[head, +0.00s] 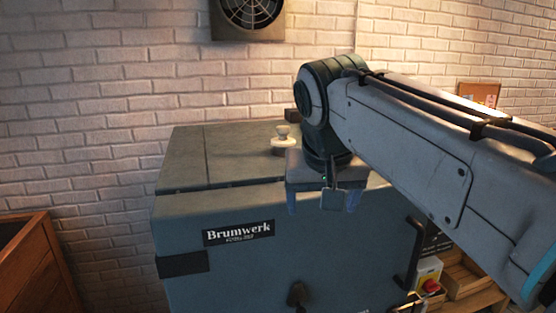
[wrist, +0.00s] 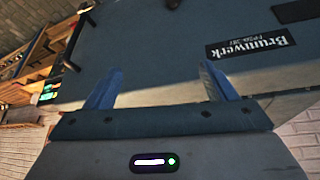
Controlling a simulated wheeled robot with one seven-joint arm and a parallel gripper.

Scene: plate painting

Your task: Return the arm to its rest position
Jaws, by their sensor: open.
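My gripper (head: 322,200) hangs pointing down at the front right of the grey-blue Brumwerk kiln (head: 240,268) in the head view. Its two blue fingers are spread apart with nothing between them. In the wrist view my gripper (wrist: 160,85) also shows open and empty, with the kiln face (wrist: 165,50) beyond its fingertips. My arm reaches in from the right side of the head view. It hides part of the kiln's top right. I cannot tell the exact gap between fingers and kiln.
A pale knob (head: 283,140) stands on the kiln top. A red-button switch box (head: 429,277) and wooden shelves (head: 470,280) are at the lower right. A wooden crate (head: 40,265) is at the left. A brick wall (head: 120,90) with a vent fan (head: 248,12) is behind.

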